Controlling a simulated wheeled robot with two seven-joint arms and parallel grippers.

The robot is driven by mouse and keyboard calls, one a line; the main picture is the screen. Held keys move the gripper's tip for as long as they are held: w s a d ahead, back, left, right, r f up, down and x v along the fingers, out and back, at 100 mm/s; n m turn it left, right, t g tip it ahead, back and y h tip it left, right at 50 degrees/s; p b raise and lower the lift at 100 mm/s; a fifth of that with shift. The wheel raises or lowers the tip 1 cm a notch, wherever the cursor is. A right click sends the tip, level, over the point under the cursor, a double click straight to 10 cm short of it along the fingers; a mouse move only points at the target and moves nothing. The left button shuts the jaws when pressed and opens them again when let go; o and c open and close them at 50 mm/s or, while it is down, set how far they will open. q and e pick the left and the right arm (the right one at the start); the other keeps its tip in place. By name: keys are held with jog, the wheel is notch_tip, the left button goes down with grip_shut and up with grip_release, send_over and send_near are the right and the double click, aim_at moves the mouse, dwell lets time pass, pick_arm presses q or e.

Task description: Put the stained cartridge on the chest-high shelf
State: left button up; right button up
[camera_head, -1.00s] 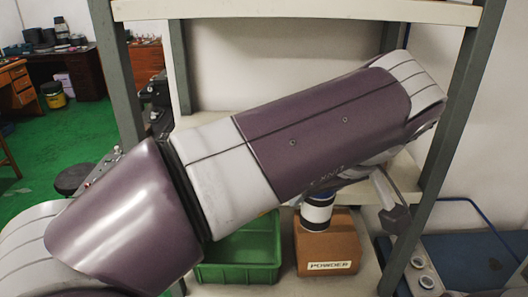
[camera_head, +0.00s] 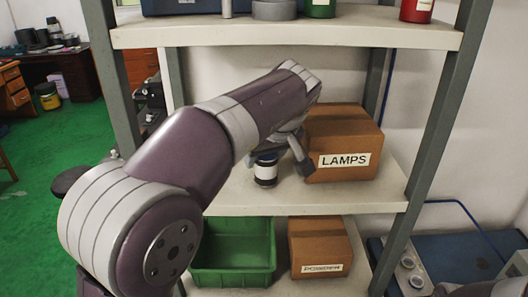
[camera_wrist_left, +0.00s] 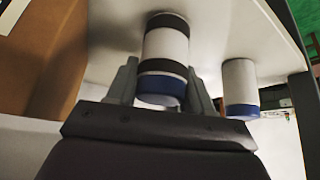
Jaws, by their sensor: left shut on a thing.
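My left gripper (camera_head: 278,160) reaches over the middle shelf board (camera_head: 320,200) in the head view, partly hidden by my arm. It is shut on a cartridge (camera_head: 265,170), white with dark bands, upright between the fingers. In the left wrist view this cartridge (camera_wrist_left: 166,50) shows two black bands and a blue end. Its far end is at or close above the white board; I cannot tell whether it touches. A second cartridge (camera_wrist_left: 238,85), plain white with a blue end, stands beside it on the board. I cannot make out a stain. My right gripper is not in view.
A LAMPS box (camera_head: 343,145) stands right of the held cartridge. Below are a green bin (camera_head: 233,255) and a POWDER box (camera_head: 320,248). The upper board (camera_head: 300,36) holds red and green containers. Grey posts (camera_head: 445,120) flank the shelves. The middle board's right front is clear.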

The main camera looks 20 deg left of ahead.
pick_arm(q)
jog(key=shift+f, duration=0.15)
jog(key=o, duration=1.1)
jog(key=p+v, duration=0.1)
jog(key=v, duration=1.1)
jog(key=shift+r, duration=0.2)
